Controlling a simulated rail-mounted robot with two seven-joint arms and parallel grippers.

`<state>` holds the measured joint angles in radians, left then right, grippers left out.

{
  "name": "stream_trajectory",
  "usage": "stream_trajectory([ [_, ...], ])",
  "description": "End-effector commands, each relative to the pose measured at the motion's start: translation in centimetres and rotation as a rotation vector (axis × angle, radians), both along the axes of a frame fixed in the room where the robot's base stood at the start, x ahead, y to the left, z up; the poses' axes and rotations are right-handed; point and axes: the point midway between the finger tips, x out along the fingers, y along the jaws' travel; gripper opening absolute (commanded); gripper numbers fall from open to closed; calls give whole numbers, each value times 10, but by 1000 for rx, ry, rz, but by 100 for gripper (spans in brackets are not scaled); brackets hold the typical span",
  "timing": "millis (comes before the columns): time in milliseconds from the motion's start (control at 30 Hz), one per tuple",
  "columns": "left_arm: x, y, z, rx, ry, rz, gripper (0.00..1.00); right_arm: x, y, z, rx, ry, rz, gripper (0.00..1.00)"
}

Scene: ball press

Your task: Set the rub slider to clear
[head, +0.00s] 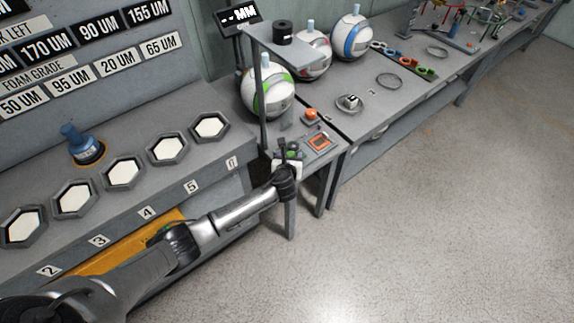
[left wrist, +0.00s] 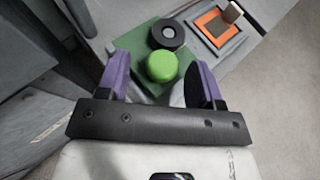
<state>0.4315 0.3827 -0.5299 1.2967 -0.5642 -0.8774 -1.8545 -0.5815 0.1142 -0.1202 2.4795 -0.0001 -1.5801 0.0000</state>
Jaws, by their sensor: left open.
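My left gripper (head: 285,160) is at the front edge of the small press table, just left of an orange-framed panel (head: 319,141). In the left wrist view, the open purple fingers of this gripper (left wrist: 160,80) stand on either side of a round green knob (left wrist: 162,66). I cannot tell if they touch it. The knob sits on a green plate (left wrist: 140,54) beside a black ring-shaped part (left wrist: 168,33). No slider label is readable. My right gripper is not in view.
An orange-red button (head: 311,115) stands behind the panel. A ball with green patches (head: 267,92) sits under the press frame (head: 262,100). Hexagonal foam pads (head: 123,173) line the left bench. A long table (head: 400,95) runs right; the floor (head: 450,200) in front is clear.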

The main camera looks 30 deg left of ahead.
Motion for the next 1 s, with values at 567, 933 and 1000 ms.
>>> stream_trajectory([
  [567, -86, -44, 42, -1, 1, -1, 60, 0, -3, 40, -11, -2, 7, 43],
  [933, -107, -54, 51, 0, -1, 0, 60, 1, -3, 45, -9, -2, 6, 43],
  [1000, -107, -55, 51, 0, -1, 0, 60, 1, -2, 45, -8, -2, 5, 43],
])
